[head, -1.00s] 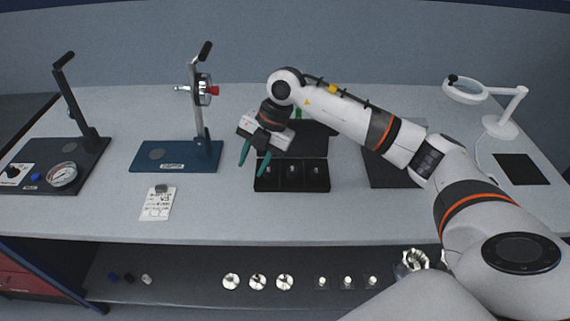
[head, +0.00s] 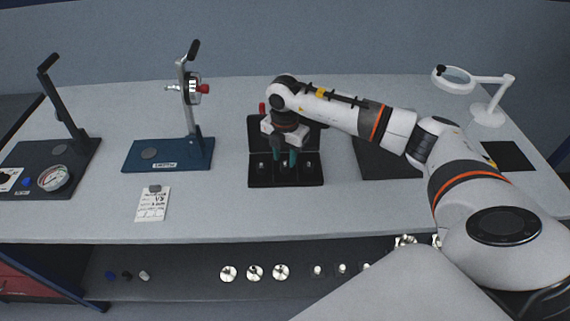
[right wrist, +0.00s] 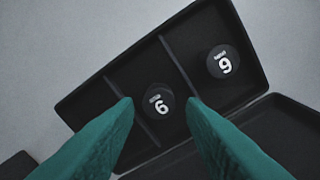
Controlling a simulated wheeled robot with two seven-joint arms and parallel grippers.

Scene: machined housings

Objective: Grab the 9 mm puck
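An open black case (head: 286,184) with three compartments sits mid-bench, a small puck in each. In the right wrist view, the middle puck (right wrist: 157,104) is dark with a white numeral. Another numbered puck (right wrist: 223,62) lies in the compartment to its right. Each numeral could be 6 or 9; I cannot tell which is the 9 mm puck. My right gripper (head: 285,160) is open over the middle compartment, its teal fingertips either side of the middle puck in the wrist view, with no visible contact. The fingers partly cover the case. My left gripper is out of view.
A blue-based toggle press (head: 168,155) and a gauge stand (head: 53,177) stand left. A white label card (head: 152,204) lies in front. A magnifier lamp (head: 488,115) stands right. The case lid is raised behind my gripper.

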